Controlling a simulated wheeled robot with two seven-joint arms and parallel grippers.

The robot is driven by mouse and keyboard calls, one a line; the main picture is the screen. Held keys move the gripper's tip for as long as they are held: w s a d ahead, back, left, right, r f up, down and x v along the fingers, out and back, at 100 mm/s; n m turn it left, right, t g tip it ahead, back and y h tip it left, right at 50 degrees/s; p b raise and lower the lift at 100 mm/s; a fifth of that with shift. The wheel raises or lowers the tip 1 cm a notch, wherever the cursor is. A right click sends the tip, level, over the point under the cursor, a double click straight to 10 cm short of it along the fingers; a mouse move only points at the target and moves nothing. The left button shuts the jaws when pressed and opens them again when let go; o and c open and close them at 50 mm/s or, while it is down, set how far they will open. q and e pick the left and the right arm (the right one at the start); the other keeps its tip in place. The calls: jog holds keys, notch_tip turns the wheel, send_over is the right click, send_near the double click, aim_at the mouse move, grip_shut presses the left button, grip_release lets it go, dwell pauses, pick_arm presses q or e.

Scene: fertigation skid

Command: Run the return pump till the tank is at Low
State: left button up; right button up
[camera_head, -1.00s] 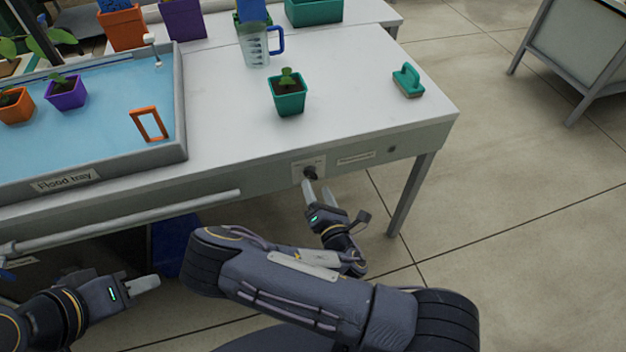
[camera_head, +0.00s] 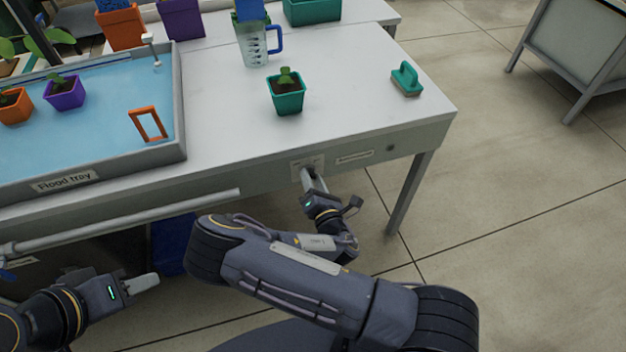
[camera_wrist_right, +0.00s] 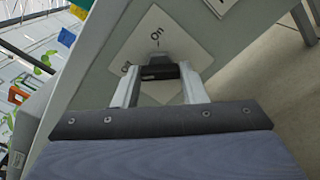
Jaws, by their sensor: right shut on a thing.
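A dark switch knob (camera_wrist_right: 158,71) sits on a pale plate (camera_wrist_right: 185,40) on the bench's front face. In the right wrist view "On" is printed above the knob and a partly covered label is at its left. My right gripper (camera_head: 312,178) is shut on the knob, one finger on each side; it also shows in the right wrist view (camera_wrist_right: 158,88). The fingers mostly hide the knob in the head view. My left gripper (camera_head: 146,283) is low at the left, away from the bench front; its finger gap is not clear. The flood tray (camera_head: 178,115) holds blue water. No Low mark is readable.
A blue container (camera_head: 172,245) is partly hidden beneath the bench. A pale pipe (camera_head: 120,222) runs along the left front.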

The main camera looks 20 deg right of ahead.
jog(key=m+b, duration=0.2)
jog(key=m, duration=0.2)
jog(key=m+b, duration=0.3)
jog(key=m, duration=0.2)
jog(key=shift+d+f, duration=0.1)
jog(key=shift+f, duration=0.1)
jog(key=m+b, duration=0.3)
jog(key=m, duration=0.2)
jog(key=shift+f+b, duration=0.1)
jog(key=shift+b, duration=0.2)
jog(key=shift+m+b, duration=1.4)
jog(key=shift+m, duration=0.5)
jog(key=o, duration=1)
